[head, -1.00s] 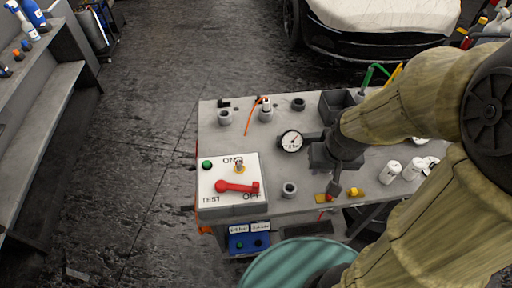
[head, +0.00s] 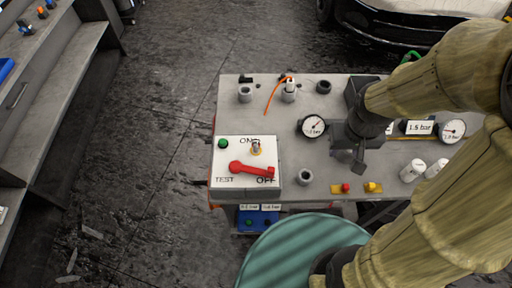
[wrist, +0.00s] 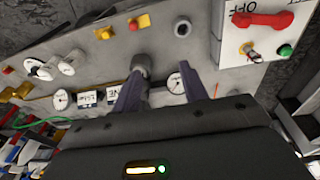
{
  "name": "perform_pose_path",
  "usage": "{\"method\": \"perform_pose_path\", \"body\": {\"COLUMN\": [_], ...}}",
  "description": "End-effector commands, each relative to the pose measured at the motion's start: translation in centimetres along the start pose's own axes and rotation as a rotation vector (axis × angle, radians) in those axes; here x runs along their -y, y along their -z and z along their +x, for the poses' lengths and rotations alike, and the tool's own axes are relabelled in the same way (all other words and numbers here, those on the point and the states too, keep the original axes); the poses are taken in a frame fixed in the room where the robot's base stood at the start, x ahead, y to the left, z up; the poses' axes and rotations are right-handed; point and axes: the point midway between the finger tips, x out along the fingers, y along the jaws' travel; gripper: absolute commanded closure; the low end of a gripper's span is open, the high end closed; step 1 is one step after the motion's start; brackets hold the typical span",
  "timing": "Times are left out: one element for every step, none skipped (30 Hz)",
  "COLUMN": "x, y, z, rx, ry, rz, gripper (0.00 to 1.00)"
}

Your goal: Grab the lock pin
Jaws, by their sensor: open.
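A pale upright pin with an orange cord (head: 290,87) stands in a grey round socket at the back of the grey bench; I take it to be the lock pin. A second small metal pin with a yellow ring (head: 256,147) stands on the white switch panel near "ON", and it also shows in the wrist view (wrist: 248,49). My gripper (head: 352,158) is above the bench, right of both pins. In the wrist view its two fingers (wrist: 162,90) are spread and empty, with a grey cylinder (wrist: 141,64) behind them. The first pin is not clear there.
The white panel (head: 228,178) has a red lever (head: 252,169) and a green button (head: 223,143). A gauge (head: 313,126) stands left of my gripper, and a grey socket (head: 304,177) is near the front edge. White cylinders (head: 412,170) stand at the right.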

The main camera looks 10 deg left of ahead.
Motion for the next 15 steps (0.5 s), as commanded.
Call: {"method": "perform_pose_path", "body": {"x": [1.3, 1.9, 2.8, 3.5, 4.2, 5.0, 5.7, 6.3, 7.2, 7.8, 8.4, 9.3, 10.0, 10.6, 11.5], "y": [0.2, 0.3, 0.4, 0.5, 0.6, 0.6, 0.7, 0.7, 0.9, 0.9, 1.0, 1.1, 1.2, 1.3, 1.4], "z": [0.6, 0.9, 1.3, 1.6, 1.9, 2.3, 2.6, 2.9, 3.2, 3.5, 3.7, 4.0, 4.3, 4.5, 4.8], "rx": [0.035, 0.058, 0.088, 0.111, 0.134, 0.164, 0.185, 0.208, 0.234, 0.254, 0.274, 0.299, 0.316, 0.334, 0.357], "ry": [-0.005, -0.011, -0.022, -0.031, -0.041, -0.057, -0.07, -0.084, -0.105, -0.122, -0.141, -0.167, -0.188, -0.211, -0.243], "rz": [-0.098, -0.159, -0.242, -0.308, -0.374, -0.461, -0.526, -0.591, -0.677, -0.741, -0.807, -0.89, -0.953, -1.017, -1.1], "gripper": [0.57, 0.57, 0.57, 0.57, 0.57, 0.57, 0.57, 0.57, 0.57, 0.57, 0.57, 0.57, 0.57, 0.57, 0.57]}}
